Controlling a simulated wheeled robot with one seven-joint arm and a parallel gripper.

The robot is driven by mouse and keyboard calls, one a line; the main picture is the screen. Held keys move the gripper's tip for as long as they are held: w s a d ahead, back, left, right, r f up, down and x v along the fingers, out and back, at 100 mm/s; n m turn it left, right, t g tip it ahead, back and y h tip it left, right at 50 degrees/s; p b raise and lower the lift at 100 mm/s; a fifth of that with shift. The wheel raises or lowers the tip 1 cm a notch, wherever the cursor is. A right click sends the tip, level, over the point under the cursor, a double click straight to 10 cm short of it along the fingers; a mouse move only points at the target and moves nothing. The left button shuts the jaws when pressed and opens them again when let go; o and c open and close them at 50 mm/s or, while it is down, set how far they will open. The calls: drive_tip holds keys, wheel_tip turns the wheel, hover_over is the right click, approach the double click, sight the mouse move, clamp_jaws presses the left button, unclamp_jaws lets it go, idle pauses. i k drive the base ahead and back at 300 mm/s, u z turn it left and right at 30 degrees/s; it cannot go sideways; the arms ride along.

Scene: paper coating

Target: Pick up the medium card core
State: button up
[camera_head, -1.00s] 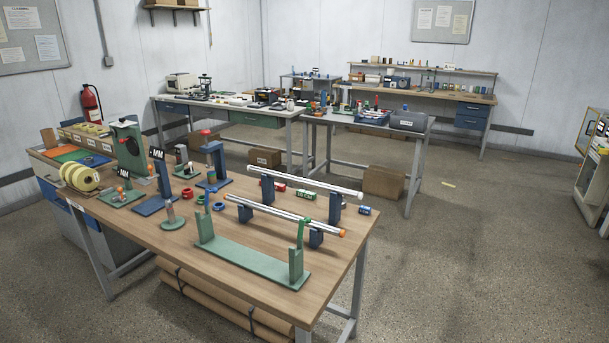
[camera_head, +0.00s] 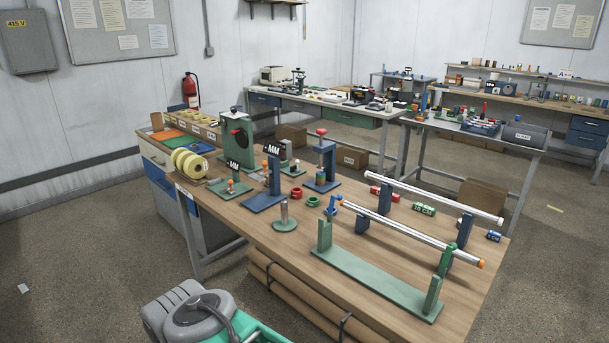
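Three short coloured cylinders, which look like the card cores, lie at the back right of the wooden bench: a red one (camera_head: 383,194), a green one with a pale label (camera_head: 424,208) and a small blue one (camera_head: 493,236). The label is too small to read surely, and I cannot tell for certain which is the medium core. The red core is partly hidden behind the stand with steel rollers. My gripper is not in view.
The wooden bench (camera_head: 453,292) carries two long rollers (camera_head: 432,197) on blue posts and a green stand (camera_head: 375,285) in front of the cores. Gauges and tape reels (camera_head: 190,163) crowd its left part. Brown rolls (camera_head: 300,299) lie underneath.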

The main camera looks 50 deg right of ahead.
sight(321, 181)
drive_tip(key=i, duration=2.25)
drive_tip(key=z, duration=1.8)
drive_tip(key=i, duration=1)
drive_tip(key=u, duration=0.05)
